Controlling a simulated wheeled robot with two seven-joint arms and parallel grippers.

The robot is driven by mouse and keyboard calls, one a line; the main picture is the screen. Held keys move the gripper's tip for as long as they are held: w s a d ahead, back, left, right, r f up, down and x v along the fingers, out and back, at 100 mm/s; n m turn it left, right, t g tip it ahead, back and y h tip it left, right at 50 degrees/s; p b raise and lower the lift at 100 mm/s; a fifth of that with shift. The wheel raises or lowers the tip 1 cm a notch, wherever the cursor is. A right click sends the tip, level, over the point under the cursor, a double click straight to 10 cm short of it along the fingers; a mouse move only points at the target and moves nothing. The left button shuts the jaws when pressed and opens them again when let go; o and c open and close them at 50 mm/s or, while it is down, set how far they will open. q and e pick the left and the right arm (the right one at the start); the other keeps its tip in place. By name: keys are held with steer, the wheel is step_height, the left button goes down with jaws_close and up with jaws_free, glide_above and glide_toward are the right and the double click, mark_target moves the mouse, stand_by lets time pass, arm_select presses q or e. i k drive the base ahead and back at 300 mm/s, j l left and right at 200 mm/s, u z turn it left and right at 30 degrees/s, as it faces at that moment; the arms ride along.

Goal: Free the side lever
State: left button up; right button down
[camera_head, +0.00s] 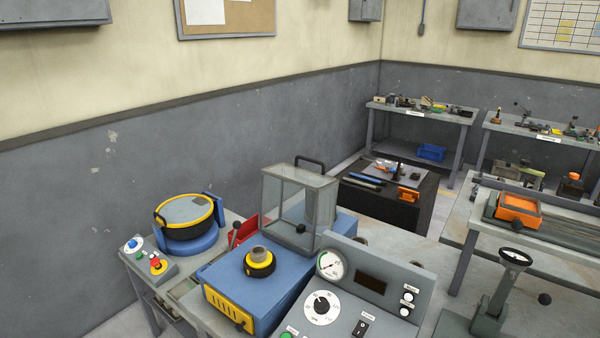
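A grey-green upright device (494,300) with a round black-rimmed top (515,256) stands at the lower right, cut by the bottom edge. A dark ball knob (545,299) shows to its right; its attachment is hard to make out. A short dark lever-like rod (233,237) stands beside the blue machine (233,280) at the lower left. I cannot tell which of these is the side lever. Neither of my grippers is in view.
A clear guard box (298,208) with a black handle stands on the blue machine. A grey control panel (375,290) with a gauge and knobs is in front. A yellow-rimmed round pot (185,216) is at left. Cluttered benches (425,112) stand at the back right.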

mark_target(238, 224)
steer(key=j+z, duration=0.1)
steer(key=z, duration=0.3)
steer(key=i+j+z, duration=0.25)
steer(key=j, duration=0.3)
steer(key=j+z, duration=0.3)
steer(key=j, duration=0.25)
steer(key=i+j+z, duration=0.1)
steer(key=j+z, duration=0.15)
steer(key=j, duration=2.3)
steer(key=i+z, duration=0.05)
steer(key=i, duration=0.05)
